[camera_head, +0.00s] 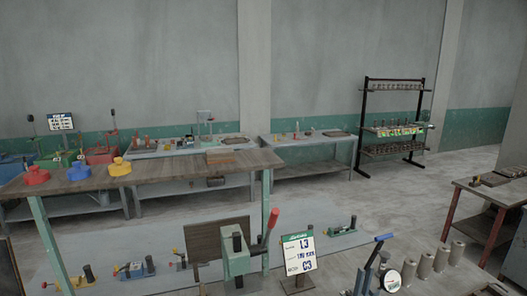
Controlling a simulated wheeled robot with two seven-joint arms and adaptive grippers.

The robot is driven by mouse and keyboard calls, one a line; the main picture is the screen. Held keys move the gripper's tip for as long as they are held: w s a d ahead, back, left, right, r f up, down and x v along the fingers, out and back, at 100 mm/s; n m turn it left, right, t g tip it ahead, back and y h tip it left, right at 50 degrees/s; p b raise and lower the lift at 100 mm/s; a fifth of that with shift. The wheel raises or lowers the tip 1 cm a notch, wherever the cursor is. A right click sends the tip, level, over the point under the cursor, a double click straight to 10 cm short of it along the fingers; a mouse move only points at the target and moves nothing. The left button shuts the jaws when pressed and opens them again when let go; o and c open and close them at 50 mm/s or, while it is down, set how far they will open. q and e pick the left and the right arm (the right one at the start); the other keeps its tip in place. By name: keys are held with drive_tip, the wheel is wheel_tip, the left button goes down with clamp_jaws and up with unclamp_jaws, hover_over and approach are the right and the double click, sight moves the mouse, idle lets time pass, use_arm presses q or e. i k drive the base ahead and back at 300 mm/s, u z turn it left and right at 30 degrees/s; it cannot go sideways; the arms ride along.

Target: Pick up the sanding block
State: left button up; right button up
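I cannot make out a sanding block for certain in the head view. A small brown block (220,157) lies near the right end of the long wooden-topped bench and is too small to identify. Neither of my grippers shows in this view.
The wooden-topped bench (150,173) bears a red round piece (37,176) and a yellow one (120,167). Nearer are a grey-green tool with a red handle (236,252), a sign (300,253) and several grey cones. A black rack (393,120) stands behind. Floor at right is partly open.

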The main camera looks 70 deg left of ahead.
sight(222, 156)
drive_tip(key=u, duration=0.05)
drive_tip(key=i, duration=0.75)
drive_tip(key=u, duration=4.1)
